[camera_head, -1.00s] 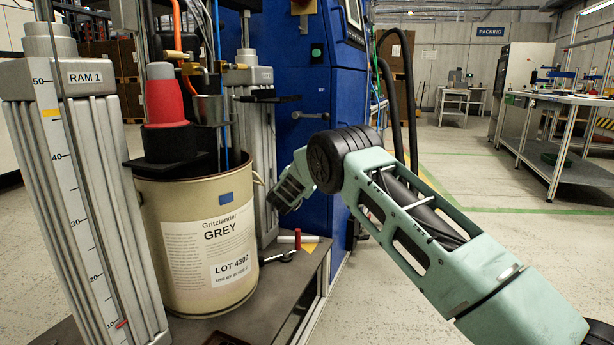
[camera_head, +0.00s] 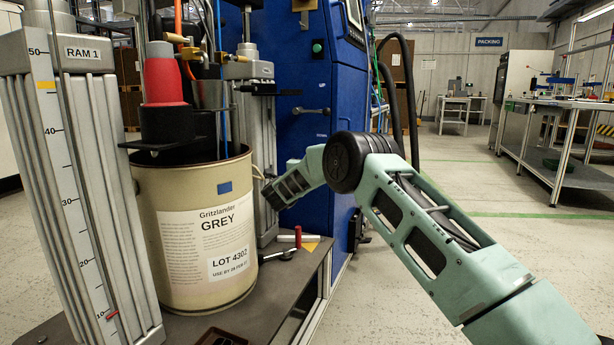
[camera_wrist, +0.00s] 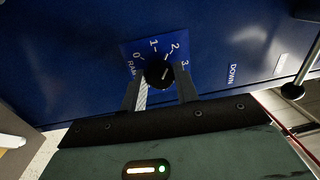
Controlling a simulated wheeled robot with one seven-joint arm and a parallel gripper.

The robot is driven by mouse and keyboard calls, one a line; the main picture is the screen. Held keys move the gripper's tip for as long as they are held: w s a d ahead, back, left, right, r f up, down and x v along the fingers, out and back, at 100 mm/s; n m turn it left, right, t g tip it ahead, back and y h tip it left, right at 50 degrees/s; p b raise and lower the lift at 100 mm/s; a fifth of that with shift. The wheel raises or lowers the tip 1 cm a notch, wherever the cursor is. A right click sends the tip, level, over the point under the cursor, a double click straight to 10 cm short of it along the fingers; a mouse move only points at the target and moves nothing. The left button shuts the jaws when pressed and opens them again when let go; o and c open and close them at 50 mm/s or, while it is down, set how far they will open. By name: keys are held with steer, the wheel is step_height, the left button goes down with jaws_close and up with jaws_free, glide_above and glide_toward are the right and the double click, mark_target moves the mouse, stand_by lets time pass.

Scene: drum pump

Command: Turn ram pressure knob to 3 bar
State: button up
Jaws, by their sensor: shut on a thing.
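The ram pressure knob (camera_wrist: 157,73) is a round black knob on a blue panel in the wrist view. A scale plate (camera_wrist: 153,48) printed 0, 1, 2, 3 and "RAM" curves around it. My gripper (camera_wrist: 160,80) is shut on the knob, one finger on each side. A small light mark shows on the knob, but I cannot tell surely which number it points at. In the head view my arm reaches to the blue cabinet (camera_head: 318,110); the gripper and the knob are hidden there.
A lever (camera_wrist: 301,75) shows at the wrist view's right. Floor at right is open.

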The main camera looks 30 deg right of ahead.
steer(key=m+g+b, duration=0.1)
steer(key=m+b, duration=0.7)
steer(key=m, duration=0.4)
steer(key=shift+g+h, duration=0.3)
stand_by(0.3)
steer(key=o, duration=1)
steer(key=shift+r, duration=0.2)
step_height(320, 180, up, 10)
steer(key=p, duration=0.5)
steer(key=shift+f+p, duration=0.1)
steer(key=shift+p, duration=0.3)
